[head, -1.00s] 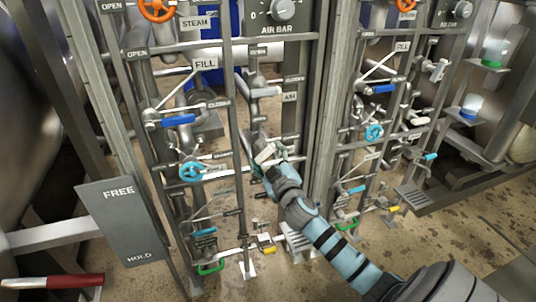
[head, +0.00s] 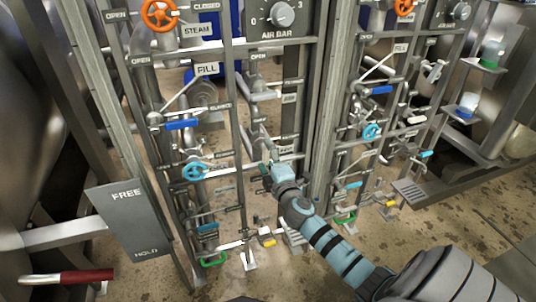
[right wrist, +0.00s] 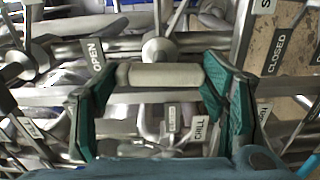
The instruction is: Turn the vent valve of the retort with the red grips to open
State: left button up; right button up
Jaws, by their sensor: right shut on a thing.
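My right gripper (head: 267,170) reaches into the valve rack of the left retort, the one with a red grip (head: 85,276) at lower left. In the right wrist view, the gripper's green-padded fingers (right wrist: 160,88) are shut on a pale cylindrical valve grip (right wrist: 160,74), one pad at each end. An OPEN label (right wrist: 96,54) lies left of the grip and a CLOSED label (right wrist: 277,52) lies to its right. In the head view my gripper hides the grip; a small plate (head: 287,149), too blurred to read surely, is beside it. My left gripper is not in view.
Close pipes and bars surround the gripper. A blue lever (head: 182,124) and a light blue wheel (head: 194,171) are to its left, with an orange wheel (head: 159,13) above. A post (head: 322,130) and a second valve rack stand to the right. A FREE/HOLD plate (head: 130,222) is at left.

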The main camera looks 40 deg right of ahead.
jog(key=shift+n, duration=0.4)
jog(key=o, duration=1.1)
jog(key=shift+o, duration=0.2)
jog(key=shift+s, duration=0.15)
jog(key=v, duration=1.1)
jog(key=shift+s+a, duration=0.2)
jog(key=shift+s, duration=0.15)
